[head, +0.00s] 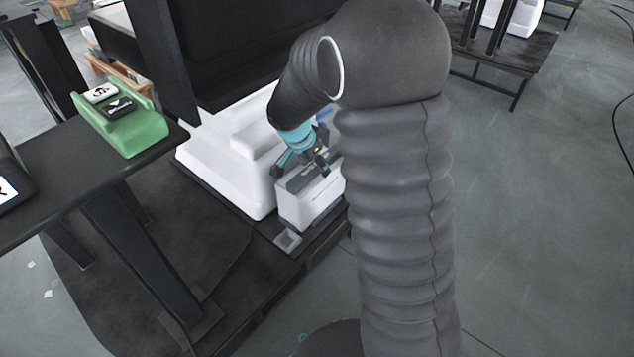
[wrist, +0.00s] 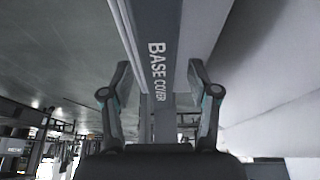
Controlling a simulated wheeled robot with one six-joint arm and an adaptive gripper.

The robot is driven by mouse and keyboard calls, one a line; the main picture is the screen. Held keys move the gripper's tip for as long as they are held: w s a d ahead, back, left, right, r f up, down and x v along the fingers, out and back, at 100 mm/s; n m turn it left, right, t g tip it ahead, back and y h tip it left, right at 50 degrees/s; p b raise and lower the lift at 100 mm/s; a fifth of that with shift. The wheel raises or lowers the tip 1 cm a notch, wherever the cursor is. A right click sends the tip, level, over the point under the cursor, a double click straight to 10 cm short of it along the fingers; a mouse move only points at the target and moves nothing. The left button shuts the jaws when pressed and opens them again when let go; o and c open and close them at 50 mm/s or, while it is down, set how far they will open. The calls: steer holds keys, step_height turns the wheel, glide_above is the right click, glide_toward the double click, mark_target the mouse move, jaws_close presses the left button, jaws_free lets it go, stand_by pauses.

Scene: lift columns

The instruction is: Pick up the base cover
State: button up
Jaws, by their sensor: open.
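The base cover (head: 312,207) is a white block with a dark grey top, low on a dark platform in the head view. In the wrist view its grey strip (wrist: 160,28) carries the white words "BASE COVER" and runs between my fingers. My gripper (head: 303,168) is just above the cover's top in the head view. In the wrist view my gripper (wrist: 159,78) is open, with one finger on either side of the strip. I cannot tell whether the fingers touch it. My arm hides part of the cover's right side.
A large white moulded part (head: 225,160) lies directly left of the cover. A black table (head: 60,175) bears a green holder (head: 140,135) with small labelled pieces. A dark upright panel (head: 225,45) stands behind. Open grey floor (head: 540,220) lies to the right.

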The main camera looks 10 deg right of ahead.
steer(key=shift+f, duration=0.1)
stand_by(0.5)
jaws_close()
